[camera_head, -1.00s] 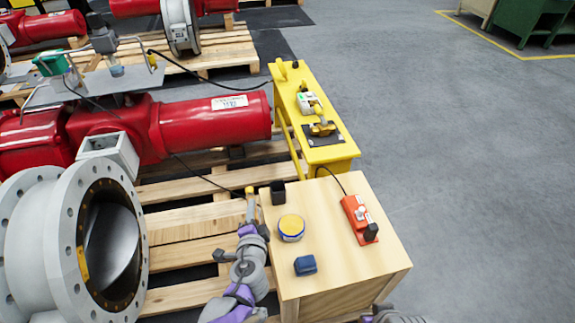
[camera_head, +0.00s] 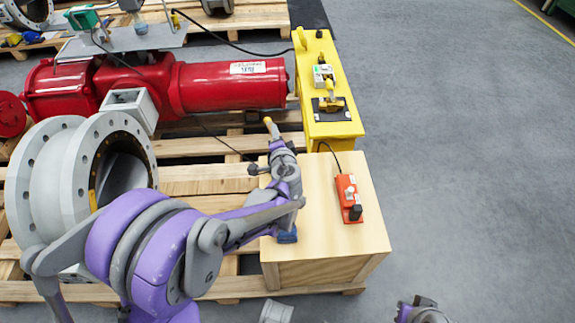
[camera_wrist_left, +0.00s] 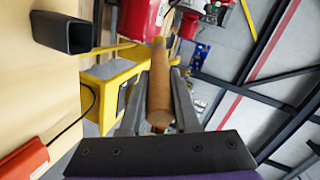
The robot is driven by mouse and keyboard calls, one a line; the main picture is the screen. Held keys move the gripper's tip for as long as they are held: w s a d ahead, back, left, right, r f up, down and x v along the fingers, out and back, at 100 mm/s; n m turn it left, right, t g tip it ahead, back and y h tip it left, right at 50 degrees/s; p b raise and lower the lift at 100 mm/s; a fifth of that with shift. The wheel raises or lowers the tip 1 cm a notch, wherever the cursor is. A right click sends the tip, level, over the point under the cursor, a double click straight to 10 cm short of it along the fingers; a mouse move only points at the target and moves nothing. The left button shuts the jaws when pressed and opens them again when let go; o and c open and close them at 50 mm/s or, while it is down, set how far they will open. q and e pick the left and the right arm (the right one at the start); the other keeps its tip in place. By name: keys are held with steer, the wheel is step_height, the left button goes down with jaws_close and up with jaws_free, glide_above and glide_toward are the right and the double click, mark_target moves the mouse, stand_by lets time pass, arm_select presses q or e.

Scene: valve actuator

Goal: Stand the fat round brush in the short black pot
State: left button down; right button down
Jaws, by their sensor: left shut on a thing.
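My left gripper (camera_head: 272,139) is shut on the brush (camera_head: 268,121), whose yellowish end sticks out beyond the fingers near the wooden table's back left corner. In the left wrist view the brush (camera_wrist_left: 159,85) shows as a thick, round, wood-coloured rod between the two grey fingers. The short black pot (camera_wrist_left: 66,32) stands on the table in the left wrist view, apart from the brush, with its square hollow opening visible. In the head view my left arm hides the pot. A bit of my right arm shows at the bottom edge, its jaws unclear.
The wooden table (camera_head: 330,240) also carries a red-orange device (camera_head: 348,198) with a cable and a blue block (camera_head: 287,236), partly covered by my arm. A yellow bench (camera_head: 335,130) with tools stands behind. A red actuator (camera_head: 225,85) and grey valve (camera_head: 75,180) lie left.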

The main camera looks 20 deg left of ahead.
arm_select(q)
step_height(320, 180, down, 10)
steer(key=b, duration=0.3)
steer(key=shift+r, duration=0.15)
steer(key=shift+f+b, duration=0.3)
steer(key=shift+f, duration=0.05)
steer(key=c, duration=1.1)
jaws_free()
steer(key=shift+f, duration=0.1)
steer(key=o, duration=0.5)
steer(key=shift+c, duration=0.2)
